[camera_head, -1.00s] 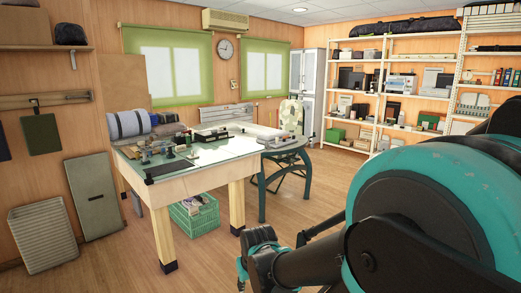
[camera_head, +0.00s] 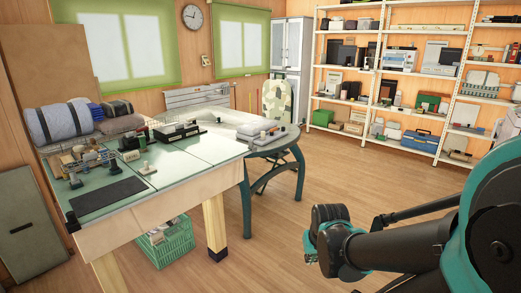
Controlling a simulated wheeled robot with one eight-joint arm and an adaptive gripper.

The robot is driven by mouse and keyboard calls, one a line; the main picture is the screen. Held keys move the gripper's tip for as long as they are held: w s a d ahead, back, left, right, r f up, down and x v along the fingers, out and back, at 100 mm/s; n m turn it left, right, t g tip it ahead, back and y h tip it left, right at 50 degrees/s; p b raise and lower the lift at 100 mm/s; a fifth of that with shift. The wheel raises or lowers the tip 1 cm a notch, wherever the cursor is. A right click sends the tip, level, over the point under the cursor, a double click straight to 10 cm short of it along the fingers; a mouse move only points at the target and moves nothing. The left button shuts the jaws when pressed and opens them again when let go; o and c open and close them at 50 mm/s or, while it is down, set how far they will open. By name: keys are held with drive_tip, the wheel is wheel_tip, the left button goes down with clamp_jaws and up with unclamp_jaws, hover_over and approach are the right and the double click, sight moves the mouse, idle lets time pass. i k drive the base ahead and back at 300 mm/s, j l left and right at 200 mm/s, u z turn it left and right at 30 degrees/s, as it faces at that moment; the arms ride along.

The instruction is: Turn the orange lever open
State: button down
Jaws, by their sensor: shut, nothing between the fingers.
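I cannot make out an orange lever in this view. The worktable (camera_head: 190,160) at left has a pale green glass-like top with small fixtures on it. Several small metal and brown parts (camera_head: 85,160) stand at its left end, too small to tell apart. My gripper (camera_head: 310,248) is at the lower middle, in front of and to the right of the table, over the floor. It is shut and empty, apart from everything, and partly hidden behind my arm's end.
A dark mat (camera_head: 108,194) lies on the table's near left corner. A green crate (camera_head: 167,243) sits under the table. White shelves (camera_head: 375,75) line the back wall. The middle floor is clear.

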sight(272, 130)
drive_tip(key=i+z, duration=0.25)
drive_tip(key=i, duration=0.4)
drive_tip(key=i+z, duration=0.25)
drive_tip(key=i, duration=0.4)
drive_tip(key=i+j+z, duration=0.25)
drive_tip(key=i, duration=0.4)
drive_tip(key=i+u, duration=0.15)
drive_tip(key=i, duration=0.3)
drive_tip(key=i+l+u, duration=0.15)
drive_tip(key=i, duration=0.25)
